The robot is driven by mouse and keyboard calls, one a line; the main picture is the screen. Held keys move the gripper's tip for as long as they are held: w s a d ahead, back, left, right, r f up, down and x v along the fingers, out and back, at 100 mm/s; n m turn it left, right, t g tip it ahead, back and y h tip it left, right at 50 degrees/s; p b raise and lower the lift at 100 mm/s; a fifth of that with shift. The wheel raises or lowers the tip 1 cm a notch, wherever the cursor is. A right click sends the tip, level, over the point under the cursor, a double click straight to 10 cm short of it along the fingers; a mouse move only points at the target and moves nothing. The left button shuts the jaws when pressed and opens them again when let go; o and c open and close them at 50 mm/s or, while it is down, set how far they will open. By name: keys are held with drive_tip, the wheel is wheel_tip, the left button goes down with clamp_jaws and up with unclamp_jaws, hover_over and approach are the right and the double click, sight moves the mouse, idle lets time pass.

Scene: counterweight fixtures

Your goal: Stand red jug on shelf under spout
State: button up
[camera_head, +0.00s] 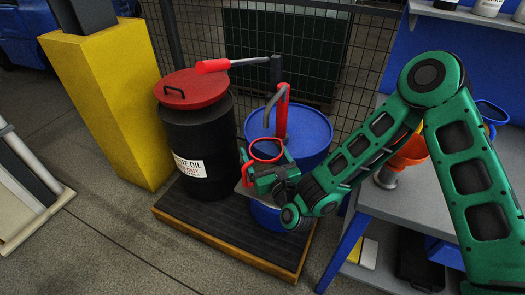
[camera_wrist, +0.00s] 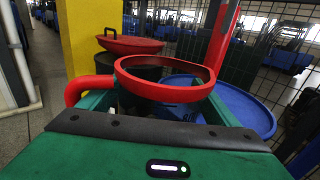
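The red jug (camera_head: 264,158) is at the front of the blue drum in the head view. Its round open rim (camera_wrist: 165,64) and side handle (camera_wrist: 80,90) show in the wrist view; it looks upright. My gripper (camera_head: 262,175) is around the jug's body, with green fingers on both sides, and appears shut on it. The grey curved spout (camera_head: 270,108) of the red pump post (camera_head: 283,112) is just above the jug's rim in the head view. A corner of the grey shelf (camera_head: 241,190) shows below my gripper. The jug's base is hidden, so contact with the shelf cannot be told.
The blue drum (camera_head: 312,130) and a black drum (camera_head: 196,145) with a red lid stand on a dark pallet (camera_head: 235,235). The pump's red-gripped lever (camera_head: 213,66) extends left above. A grey workbench (camera_head: 415,200) with an orange funnel (camera_head: 408,152) is at right. A yellow pillar (camera_head: 105,100) stands left.

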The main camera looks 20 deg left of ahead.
idle(0.3)
drive_tip(key=v, duration=1.2)
